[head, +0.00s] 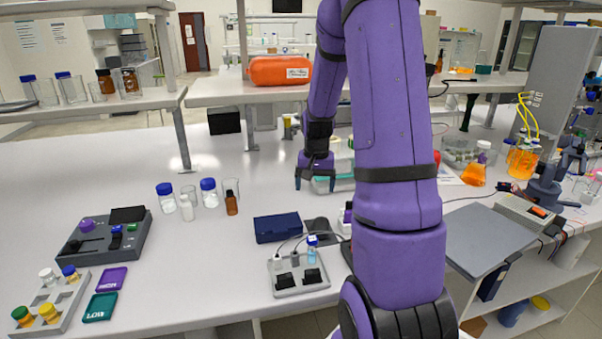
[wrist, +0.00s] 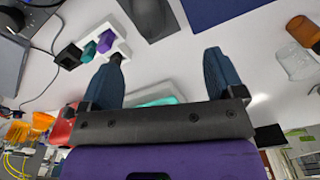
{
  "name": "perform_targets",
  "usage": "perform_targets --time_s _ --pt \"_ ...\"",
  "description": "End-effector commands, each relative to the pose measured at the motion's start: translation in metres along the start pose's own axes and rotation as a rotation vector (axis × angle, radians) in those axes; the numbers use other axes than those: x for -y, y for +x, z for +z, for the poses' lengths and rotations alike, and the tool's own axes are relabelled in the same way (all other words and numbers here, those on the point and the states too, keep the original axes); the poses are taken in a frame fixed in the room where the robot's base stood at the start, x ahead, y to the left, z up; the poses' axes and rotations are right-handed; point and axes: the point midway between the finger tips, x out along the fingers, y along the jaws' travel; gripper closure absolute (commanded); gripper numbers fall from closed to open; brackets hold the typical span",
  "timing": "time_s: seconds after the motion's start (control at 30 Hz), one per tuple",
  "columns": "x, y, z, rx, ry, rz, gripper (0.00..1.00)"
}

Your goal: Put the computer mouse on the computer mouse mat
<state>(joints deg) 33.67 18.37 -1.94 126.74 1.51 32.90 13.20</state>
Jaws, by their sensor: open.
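My gripper (head: 315,184) is open and empty, pointing down above the bench. Its two fingers are wide apart in the wrist view (wrist: 164,56). A dark grey rounded thing, which looks like the computer mouse (wrist: 152,16), is at the top of the wrist view, beyond the fingertips and cut off by the frame edge. In the head view the mouse (head: 317,225) is partly beside my arm.
Bottles and a brown vial (head: 232,204) stand left of the mat. A grey socket block (head: 299,282) is in front.

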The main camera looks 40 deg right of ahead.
Motion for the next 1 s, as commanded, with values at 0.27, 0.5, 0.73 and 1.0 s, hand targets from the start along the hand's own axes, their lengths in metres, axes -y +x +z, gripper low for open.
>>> perform_targets --time_s 0.27,0.5,0.73,1.0 --pt "0.05 -0.095 0.064 -0.102 -0.213 -0.045 0.12" --pt "0.072 -0.158 0.133 -0.184 -0.396 -0.086 0.12" --pt "0.073 -0.203 0.204 -0.263 -0.57 -0.129 0.12" --pt "0.055 -0.233 0.279 -0.351 -0.757 -0.18 0.12"
